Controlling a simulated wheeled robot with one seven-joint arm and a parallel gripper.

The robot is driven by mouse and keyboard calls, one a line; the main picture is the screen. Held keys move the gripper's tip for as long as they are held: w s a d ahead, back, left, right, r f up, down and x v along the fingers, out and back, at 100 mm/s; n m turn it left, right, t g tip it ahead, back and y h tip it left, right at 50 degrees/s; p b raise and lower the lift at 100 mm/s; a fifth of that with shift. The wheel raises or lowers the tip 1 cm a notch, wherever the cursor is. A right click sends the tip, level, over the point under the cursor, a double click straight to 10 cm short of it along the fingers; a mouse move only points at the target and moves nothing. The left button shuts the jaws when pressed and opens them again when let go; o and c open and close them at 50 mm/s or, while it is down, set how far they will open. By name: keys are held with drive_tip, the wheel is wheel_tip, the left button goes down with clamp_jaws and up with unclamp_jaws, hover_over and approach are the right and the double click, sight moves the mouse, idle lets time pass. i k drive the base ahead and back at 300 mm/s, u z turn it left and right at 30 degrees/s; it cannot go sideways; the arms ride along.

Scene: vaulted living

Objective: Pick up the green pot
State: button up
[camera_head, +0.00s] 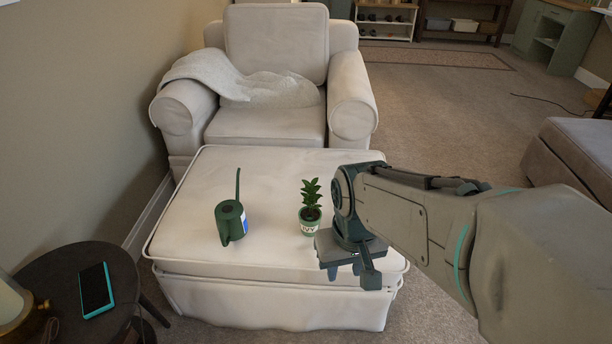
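The green pot (309,226) is small, with a pale patterned band, and holds a leafy green plant (311,193). It stands upright on the cream ottoman (270,182), right of the middle of its top. My gripper (345,276) points down just right of the pot and nearer the camera, over the front right part of the ottoman. The gripper and pot look apart.
A dark green watering can (229,222) stands on the ottoman left of the pot. A cream armchair (266,122) with a grey blanket (225,76) is behind. A dark round side table (58,263) with a phone (96,290) is at lower left.

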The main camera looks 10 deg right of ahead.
sight(310, 216)
drive_tip(key=k, duration=0.5)
drive_tip(key=u, duration=1.3)
drive_tip(key=i, duration=1)
drive_tip(key=z, duration=2.45)
drive_tip(key=i, duration=0.5)
drive_tip(key=u, duration=0.1)
